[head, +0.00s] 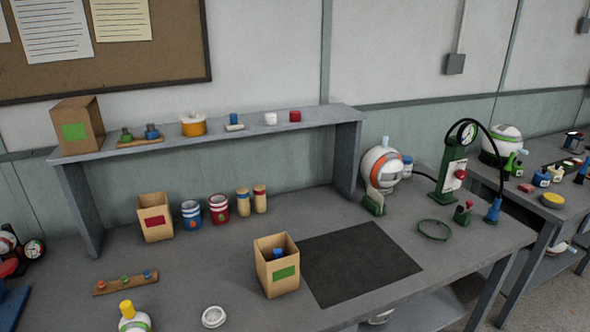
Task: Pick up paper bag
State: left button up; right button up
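Three brown paper bags show in the head view. One open bag with a green label (268,287) stands upright on the bench near the front, at the left edge of a dark mat, with something blue inside it. A second open bag with a red label (146,231) stands further back on the left, below the shelf. A third bag with a green label (95,127) stands on the left end of the shelf, and its top looks folded. Neither of my grippers is in view.
The shelf (247,127) holds several small items. Two cans and two yellow-topped jars stand beside the red-labelled bag. A white lid (213,317) and a yellow-capped bottle (133,322) are near the front. The dark mat (360,265) is bare; a green pump (451,170) stands right.

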aim_at(279, 277)
jog(key=j+z, duration=0.4)
jog(key=k+j+z, duration=0.1)
jog(key=j+z, duration=0.25)
jog(key=k+j+z, duration=0.15)
jog(key=j+z, duration=0.25)
jog(key=j, duration=0.15)
